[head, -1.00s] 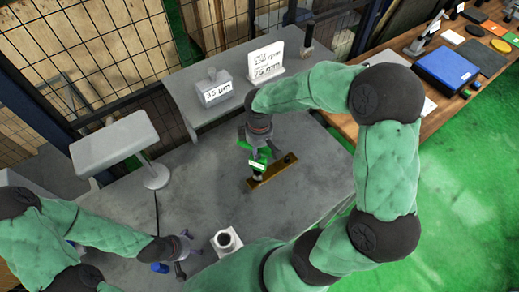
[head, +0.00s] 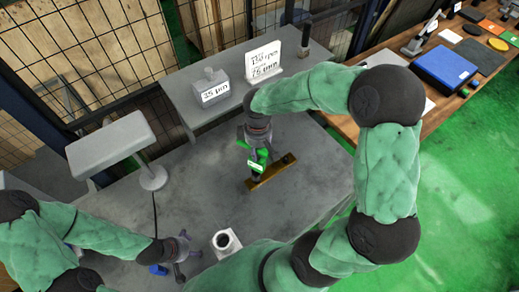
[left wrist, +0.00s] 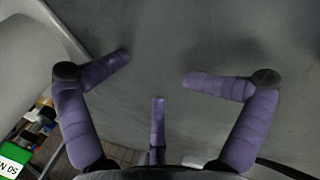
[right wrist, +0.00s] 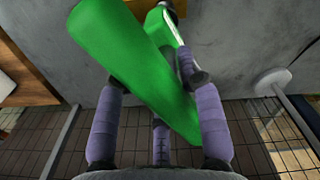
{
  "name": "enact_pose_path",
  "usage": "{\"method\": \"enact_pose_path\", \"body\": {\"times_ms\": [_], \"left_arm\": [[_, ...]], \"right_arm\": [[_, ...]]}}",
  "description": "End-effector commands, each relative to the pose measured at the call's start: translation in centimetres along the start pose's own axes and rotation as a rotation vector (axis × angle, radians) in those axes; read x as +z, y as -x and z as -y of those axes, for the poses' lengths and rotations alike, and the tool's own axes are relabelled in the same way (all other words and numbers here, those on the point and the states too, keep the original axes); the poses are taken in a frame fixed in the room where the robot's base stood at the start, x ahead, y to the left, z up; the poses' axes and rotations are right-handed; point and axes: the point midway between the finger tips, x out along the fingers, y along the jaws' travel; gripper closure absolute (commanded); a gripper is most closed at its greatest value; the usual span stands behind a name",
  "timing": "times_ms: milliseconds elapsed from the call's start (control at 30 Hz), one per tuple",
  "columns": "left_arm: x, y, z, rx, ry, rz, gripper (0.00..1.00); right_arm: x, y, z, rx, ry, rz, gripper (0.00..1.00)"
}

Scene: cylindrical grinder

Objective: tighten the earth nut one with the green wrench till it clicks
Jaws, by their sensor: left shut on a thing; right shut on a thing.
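The green wrench (head: 262,157) is in my right gripper (head: 256,142). Its head end is at the left part of a brass bar (head: 277,170) on the grey bench. The wrench (right wrist: 130,60) fills much of the right wrist view, between the fingers of my right gripper (right wrist: 155,82). No earth nut can be made out; I cannot tell how the wrench sits on it. My left gripper (head: 184,250) is low over the front left of the bench. In the left wrist view, the fingers of my left gripper (left wrist: 155,75) stand apart with nothing visible between them.
A white block with a round opening (head: 226,242) stands right of my left gripper. A small blue thing (head: 158,269) is by that gripper. A grey lamp (head: 110,145) stands left. A labelled box (head: 210,87) and white sign (head: 263,62) are on the back shelf.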

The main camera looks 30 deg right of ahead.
Motion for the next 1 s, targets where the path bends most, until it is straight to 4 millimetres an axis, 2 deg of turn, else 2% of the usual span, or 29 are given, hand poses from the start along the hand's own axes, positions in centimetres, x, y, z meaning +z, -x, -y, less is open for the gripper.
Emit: {"method": "enact_pose_path", "body": {"times_ms": [33,167,400,1000], "left_arm": [[0.5,-0.6,0.4,-0.003,0.008,0.012,0.54],[0.6,-0.3,0.3,-0.003,0.008,0.013,0.54],[0.7,0.7,0.0,-0.003,0.009,0.016,0.6],[0.7,3.0,-0.9,-0.002,0.011,0.015,0.6]], "right_arm": [[0.1,-0.7,0.0,-0.001,0.011,0.003,1.0],[0.0,-0.4,0.0,0.0,0.014,0.002,1.0],[-0.1,1.0,0.0,0.001,0.013,-0.002,1.0],[-0.2,4.3,0.0,0.002,0.011,-0.006,1.0]]}}
